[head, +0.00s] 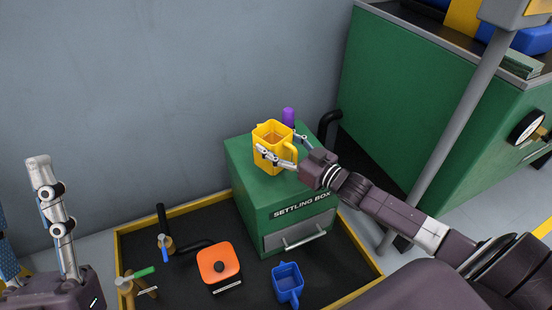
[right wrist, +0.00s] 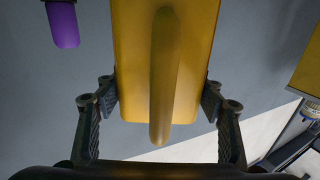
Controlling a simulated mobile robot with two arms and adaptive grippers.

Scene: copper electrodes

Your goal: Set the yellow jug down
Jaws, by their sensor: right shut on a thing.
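The yellow jug (head: 268,158) is upright over the top of the green settling box (head: 247,167), with brownish contents showing inside. I cannot tell whether its base touches the box top. My right gripper (head: 282,149) is shut on the jug, with a finger on each side of its handle. In the right wrist view the jug (right wrist: 130,55) and its handle (right wrist: 164,80) fill the middle between the fingers (right wrist: 160,118). My left gripper (head: 55,215) points up at the far left, away from the jug; its opening cannot be made out.
A purple cylinder (head: 288,116) stands behind the jug. A yellow-edged dark tray (head: 190,201) surrounds the box. In it are an orange lidded container (head: 214,255), a blue jug (head: 286,281) and valve-like fittings (head: 126,286). A green cabinet (head: 400,90) stands at the right.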

